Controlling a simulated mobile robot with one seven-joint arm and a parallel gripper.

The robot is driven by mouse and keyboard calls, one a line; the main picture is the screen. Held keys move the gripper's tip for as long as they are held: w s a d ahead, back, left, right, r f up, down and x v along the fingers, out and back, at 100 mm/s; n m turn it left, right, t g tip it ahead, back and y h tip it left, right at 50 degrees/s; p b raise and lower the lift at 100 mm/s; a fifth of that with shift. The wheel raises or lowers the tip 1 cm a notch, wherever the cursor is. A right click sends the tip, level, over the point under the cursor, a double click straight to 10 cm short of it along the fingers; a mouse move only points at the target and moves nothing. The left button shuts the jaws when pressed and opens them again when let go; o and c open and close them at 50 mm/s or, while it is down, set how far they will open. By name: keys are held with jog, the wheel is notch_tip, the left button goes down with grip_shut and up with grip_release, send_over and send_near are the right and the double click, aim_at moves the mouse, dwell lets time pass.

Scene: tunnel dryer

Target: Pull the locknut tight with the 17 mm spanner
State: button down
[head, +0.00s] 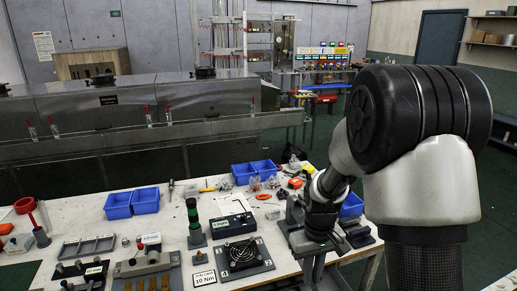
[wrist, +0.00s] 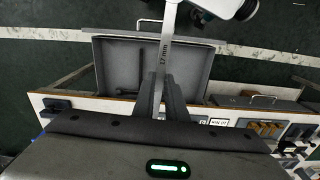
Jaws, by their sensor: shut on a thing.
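The spanner (wrist: 165,45), a light metal bar marked "17 mm", shows in the wrist view. My gripper (wrist: 165,80) is shut on its shank, and the spanner runs away from the fingertips to the top edge of the picture. Its far end is out of frame. In the head view my arm reaches down at the bench's front right, and I cannot make out the fingertips or spanner there. I cannot identify the locknut in either view.
The white workbench (head: 170,222) carries blue bins (head: 118,206), a fan plate (head: 243,254), a green-and-black column (head: 193,220) and small fixtures. A dark metal fixture (head: 292,215) stands close to my arm. The steel dryer (head: 140,105) runs behind.

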jog(key=r+m, duration=0.1)
jog(key=s+r+m, duration=0.1)
jog(key=m, duration=0.1)
jog(key=shift+s+a+r+p, duration=0.1)
jog(key=shift+s+r+p, duration=0.05)
jog(key=shift+r+p, duration=0.2)
jog(key=shift+a, duration=0.1)
